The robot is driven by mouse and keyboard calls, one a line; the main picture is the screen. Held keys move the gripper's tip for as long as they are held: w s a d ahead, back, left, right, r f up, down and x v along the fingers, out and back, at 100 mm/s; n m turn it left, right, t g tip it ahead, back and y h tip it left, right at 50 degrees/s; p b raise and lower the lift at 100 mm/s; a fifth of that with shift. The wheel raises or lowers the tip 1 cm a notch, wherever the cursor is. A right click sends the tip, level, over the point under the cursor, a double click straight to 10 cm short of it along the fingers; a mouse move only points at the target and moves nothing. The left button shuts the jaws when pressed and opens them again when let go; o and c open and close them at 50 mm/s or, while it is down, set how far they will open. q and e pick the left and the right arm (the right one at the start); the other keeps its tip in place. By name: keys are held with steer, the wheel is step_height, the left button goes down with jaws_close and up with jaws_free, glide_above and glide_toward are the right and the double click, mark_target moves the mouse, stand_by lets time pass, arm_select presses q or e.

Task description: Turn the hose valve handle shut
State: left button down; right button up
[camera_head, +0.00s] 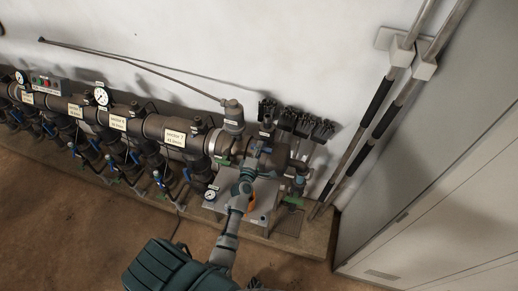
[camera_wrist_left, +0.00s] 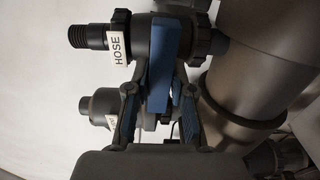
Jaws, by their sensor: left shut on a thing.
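The hose valve shows in the left wrist view as a dark fitting with a threaded end and a white HOSE label (camera_wrist_left: 118,46). Its blue handle (camera_wrist_left: 163,50) stands upright in that picture, across the valve body. My left gripper (camera_wrist_left: 160,88) has one finger on each side of the lower part of the handle and is shut on it. In the head view my left gripper (camera_head: 252,168) is at the right end of the manifold and hides the handle there. My right gripper does not show clearly in either view.
The pipe manifold (camera_head: 150,127) with gauges, labels and several blue-handled valves runs left along the wall. A thick grey pipe (camera_wrist_left: 262,65) stands close to the right of the fingers. Vertical rods and a pale cabinet (camera_head: 440,190) are at the right. Floor is open in front.

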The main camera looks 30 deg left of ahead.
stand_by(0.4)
arm_select(q)
steer(key=c, duration=1.2)
jaws_free()
steer(key=shift+o, duration=0.8)
steer(key=shift+w+f, duration=0.15)
steer(key=shift+w, duration=0.05)
steer(key=shift+s, duration=0.35)
steer(key=v, duration=1.1)
steer(key=shift+d, duration=0.25)
steer(key=shift+f, duration=0.15)
